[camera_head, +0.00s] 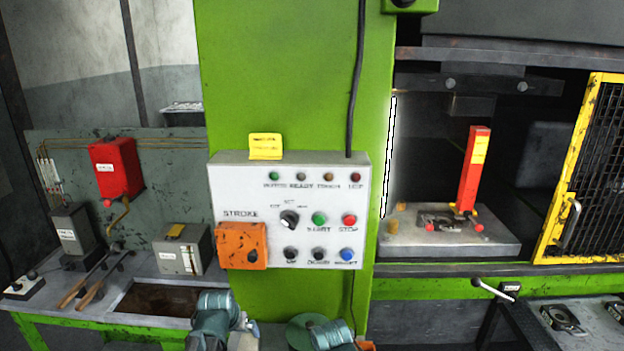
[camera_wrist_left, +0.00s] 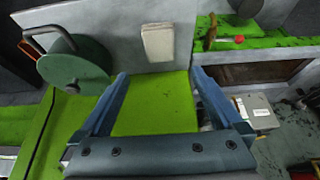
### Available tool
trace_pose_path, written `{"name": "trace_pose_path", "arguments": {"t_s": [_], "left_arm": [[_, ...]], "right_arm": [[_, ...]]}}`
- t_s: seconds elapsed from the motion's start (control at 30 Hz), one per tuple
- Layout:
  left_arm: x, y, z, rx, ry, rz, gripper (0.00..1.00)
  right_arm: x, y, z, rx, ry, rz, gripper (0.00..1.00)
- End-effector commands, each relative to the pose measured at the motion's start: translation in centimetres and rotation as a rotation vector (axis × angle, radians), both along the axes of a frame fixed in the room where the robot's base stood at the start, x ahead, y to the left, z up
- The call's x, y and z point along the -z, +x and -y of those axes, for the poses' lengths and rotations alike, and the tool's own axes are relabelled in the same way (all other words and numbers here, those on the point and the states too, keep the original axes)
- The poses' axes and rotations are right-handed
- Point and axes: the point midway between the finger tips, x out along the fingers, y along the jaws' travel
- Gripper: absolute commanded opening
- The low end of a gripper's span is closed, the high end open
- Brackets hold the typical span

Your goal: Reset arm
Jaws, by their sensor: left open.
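My left gripper (camera_wrist_left: 158,76) shows in the left wrist view with its two blue fingers spread wide. Nothing is between the fingers. Beyond them are a bright green surface (camera_wrist_left: 155,108) and a grey panel with a pale block (camera_wrist_left: 157,41) on it. In the head view, parts of my arms show at the bottom edge, below the control panel (camera_head: 230,185); I cannot make out gripper jaws there. My right gripper's jaws are not in view.
A green disc (camera_head: 300,332) is low near my arms; a similar disc (camera_wrist_left: 75,66) is left of the fingers in the wrist view. A workbench (camera_head: 95,309) stands left. The press bed (camera_head: 480,243), with a red upright block (camera_head: 474,170), and a yellow mesh guard (camera_head: 562,215) are right.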

Motion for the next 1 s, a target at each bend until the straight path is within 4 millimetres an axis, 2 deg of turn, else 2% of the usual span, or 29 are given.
{"name": "trace_pose_path", "arguments": {"t_s": [0.03, 0.7, 1.0], "left_arm": [[1.4, 0.5, 0.0, 0.0, 0.0, 0.0, 1.0], [9.4, 4.3, 0.2, 0.001, 0.0, 0.0, 1.0], [12.2, 5.7, 0.2, 0.001, 0.0, 0.0, 1.0]], "right_arm": [[1.4, 0.0, 0.0, 0.0, 0.0, 0.0, 1.0], [9.4, 0.0, 0.0, 0.003, 0.0, 0.0, 1.0], [12.2, 0.0, 0.0, 0.003, 0.0, 0.0, 1.0]]}}
